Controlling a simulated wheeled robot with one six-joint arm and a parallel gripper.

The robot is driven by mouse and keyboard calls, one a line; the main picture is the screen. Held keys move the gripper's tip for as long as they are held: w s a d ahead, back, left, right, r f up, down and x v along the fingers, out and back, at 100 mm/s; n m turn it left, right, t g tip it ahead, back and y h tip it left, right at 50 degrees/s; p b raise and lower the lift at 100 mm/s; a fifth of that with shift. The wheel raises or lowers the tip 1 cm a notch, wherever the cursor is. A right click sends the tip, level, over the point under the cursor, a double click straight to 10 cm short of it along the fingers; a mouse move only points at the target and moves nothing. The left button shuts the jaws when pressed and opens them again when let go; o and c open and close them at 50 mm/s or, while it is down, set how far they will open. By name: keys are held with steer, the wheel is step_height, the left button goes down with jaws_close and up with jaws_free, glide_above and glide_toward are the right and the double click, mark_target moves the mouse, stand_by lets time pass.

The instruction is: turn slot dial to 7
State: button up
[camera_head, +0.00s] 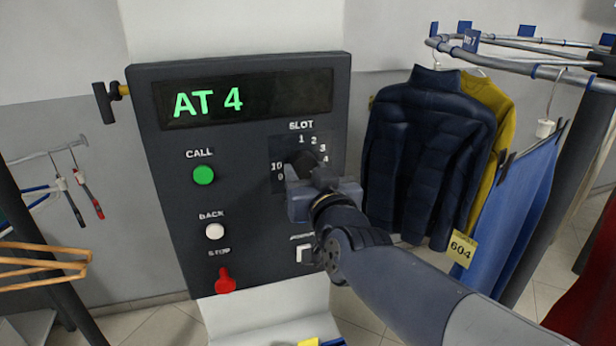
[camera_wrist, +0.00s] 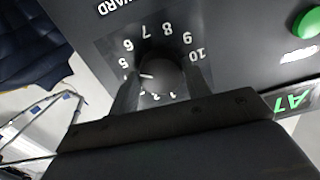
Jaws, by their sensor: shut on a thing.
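The slot dial (camera_wrist: 162,74) is a dark round knob on the console, ringed by white numbers. In the wrist view, which shows the panel upside down, its white pointer mark faces left, just past the 5 on the side toward 4. My gripper (camera_head: 298,170) is at the dial, with one finger on each side, shut on it. The gripper hides much of the dial in the head view and part of the number ring in both views. The display (camera_head: 245,99) reads "AT 4" in green.
A dark padded jacket (camera_head: 425,150) and blue trousers (camera_head: 510,215) hang at right.

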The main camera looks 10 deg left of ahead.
steer(key=m+b, duration=0.3)
steer(key=m, duration=0.2)
steer(key=shift+f, duration=0.1)
steer(key=m+b, duration=0.2)
steer(key=m, duration=0.3)
steer(key=shift+a+m, duration=0.1)
steer(key=shift+m, duration=0.3)
stand_by(0.3)
steer(key=o, duration=1)
steer(key=shift+s+r, duration=0.15)
steer(key=shift+r, duration=0.05)
steer(key=shift+p+v, duration=1.4)
steer(key=shift+v, duration=3.95)
